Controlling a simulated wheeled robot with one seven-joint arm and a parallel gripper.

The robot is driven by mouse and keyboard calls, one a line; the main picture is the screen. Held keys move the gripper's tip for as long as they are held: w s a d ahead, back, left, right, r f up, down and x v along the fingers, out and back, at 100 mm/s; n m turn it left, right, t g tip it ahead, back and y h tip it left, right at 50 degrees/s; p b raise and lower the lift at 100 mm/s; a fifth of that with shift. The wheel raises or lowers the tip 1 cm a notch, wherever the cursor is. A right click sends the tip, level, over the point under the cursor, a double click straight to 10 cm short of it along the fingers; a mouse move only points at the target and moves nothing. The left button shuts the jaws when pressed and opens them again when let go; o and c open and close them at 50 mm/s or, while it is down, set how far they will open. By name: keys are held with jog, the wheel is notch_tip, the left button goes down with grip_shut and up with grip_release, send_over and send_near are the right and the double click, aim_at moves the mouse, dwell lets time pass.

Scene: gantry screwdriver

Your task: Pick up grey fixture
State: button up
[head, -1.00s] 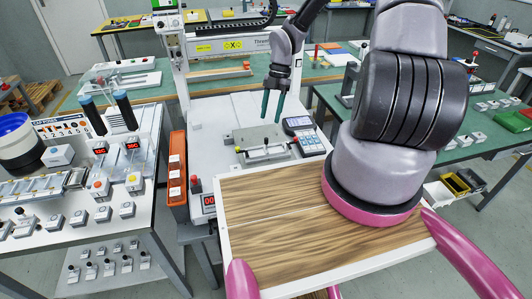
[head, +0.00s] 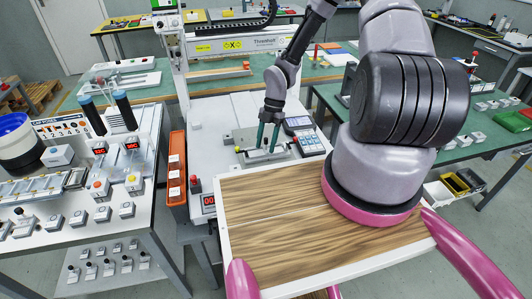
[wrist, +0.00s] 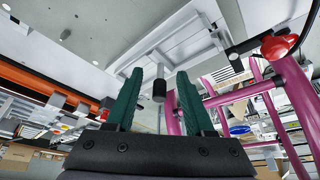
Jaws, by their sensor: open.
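The grey fixture (head: 258,155) is a small light-grey bar-shaped piece on a flat grey plate (head: 241,137) on the white gantry machine's bed. My gripper (head: 267,149) points down over it with its two dark green fingers apart. In the head view the fingertips overlap the fixture's upper side; whether they touch it or straddle it I cannot tell. The wrist view shows the open fingers of my gripper (wrist: 158,76) with a dark cylindrical part (wrist: 159,86) showing between them; whether it belongs to the fixture is unclear.
A red-topped button (head: 195,181) and an orange bin rack (head: 177,165) are at the left. The gantry beam (head: 228,44) crosses behind. White bed left of the plate is free.

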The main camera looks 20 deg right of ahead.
grip_shut()
dwell(1.4)
